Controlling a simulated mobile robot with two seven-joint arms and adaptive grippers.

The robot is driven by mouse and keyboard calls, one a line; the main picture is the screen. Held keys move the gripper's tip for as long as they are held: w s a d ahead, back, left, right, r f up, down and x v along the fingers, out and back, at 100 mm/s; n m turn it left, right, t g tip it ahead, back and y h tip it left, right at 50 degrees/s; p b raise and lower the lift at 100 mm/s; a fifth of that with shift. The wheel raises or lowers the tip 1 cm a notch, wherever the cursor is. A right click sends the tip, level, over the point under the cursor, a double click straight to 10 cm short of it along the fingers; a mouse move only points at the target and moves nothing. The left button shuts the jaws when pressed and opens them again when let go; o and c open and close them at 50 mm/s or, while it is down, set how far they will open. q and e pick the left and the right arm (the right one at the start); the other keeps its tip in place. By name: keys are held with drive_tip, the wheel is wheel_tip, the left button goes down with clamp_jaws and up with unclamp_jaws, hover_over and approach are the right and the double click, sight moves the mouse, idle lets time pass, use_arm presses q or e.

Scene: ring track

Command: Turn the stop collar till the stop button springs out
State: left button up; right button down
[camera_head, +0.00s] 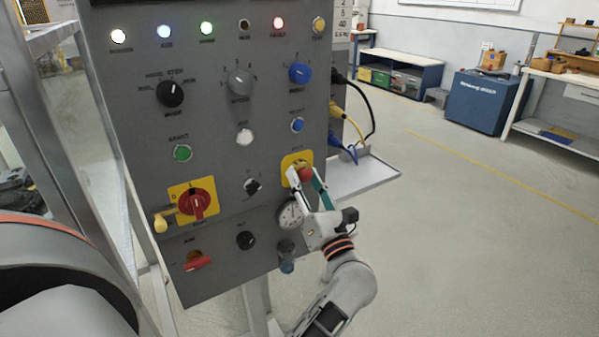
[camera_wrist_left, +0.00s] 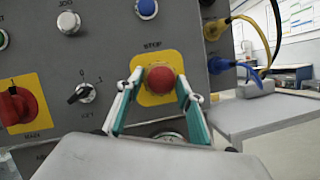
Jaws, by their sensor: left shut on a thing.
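The red stop button (camera_head: 306,174) sits on a yellow plate (camera_head: 288,160) at the lower right of the grey control panel. In the left wrist view the button (camera_wrist_left: 161,81) is a round red head on its yellow plate (camera_wrist_left: 146,98), under the label STOP. My left gripper (camera_head: 305,177) has one finger on each side of the button and is shut on the stop collar. In the left wrist view its teal-padded fingertips (camera_wrist_left: 160,83) flank the red head. The collar cannot be told apart from the head. Whether the button is in or out, I cannot tell.
A red rotary switch (camera_head: 195,203) with a yellow padlock is left of the stop button. A small black selector (camera_head: 253,186) is closer. A round gauge (camera_head: 291,214) lies just below my fingers. Cables and a grey shelf (camera_head: 365,179) are on the panel's right side.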

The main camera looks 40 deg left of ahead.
sight(300, 130)
use_arm(q)
drive_tip(key=shift+s+r+m+t+h+p, duration=0.15)
drive_tip(key=shift+m+t+h+p, duration=0.1)
drive_tip(key=shift+m+p, duration=0.35)
drive_tip(key=shift+w+r+m+t+h+p, duration=0.15)
drive_tip(key=shift+m+h+p, duration=0.1)
drive_tip(key=shift+m+p, duration=0.35)
drive_tip(key=shift+s+f, duration=0.1)
drive_tip(key=shift+f+m, duration=0.1)
drive_tip(key=shift+m, duration=0.3)
drive_tip(key=o, duration=1.1)
drive_tip(key=shift+a, duration=0.1)
wheel_tip(300, 130, up, 10)
